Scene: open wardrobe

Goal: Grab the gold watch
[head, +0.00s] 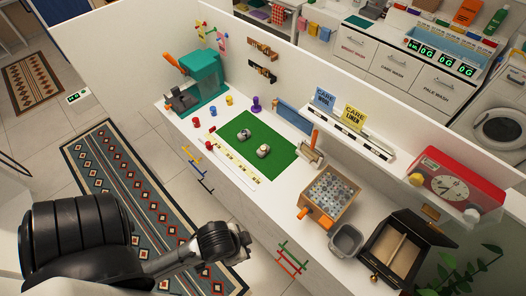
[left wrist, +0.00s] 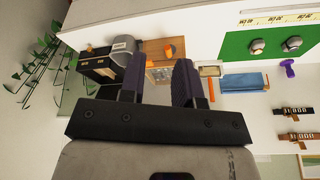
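Two small round watch-like objects lie on a green mat (head: 250,168) on the white bench. The nearer one (head: 263,151) looks slightly golden; the other (head: 242,133) looks greyer. Both also show at the upper right of the left wrist view, one warmer in tone (left wrist: 257,46) and one greyer (left wrist: 293,44). I cannot tell surely which is the gold watch. My left arm ends low in front of the bench in the head view, its fingers not clear there. In the left wrist view my left gripper (left wrist: 159,80) has its fingers apart, with nothing between them. My right gripper is not in view.
Coloured handles (head: 292,257) stick out of the bench front. A low partition runs behind.

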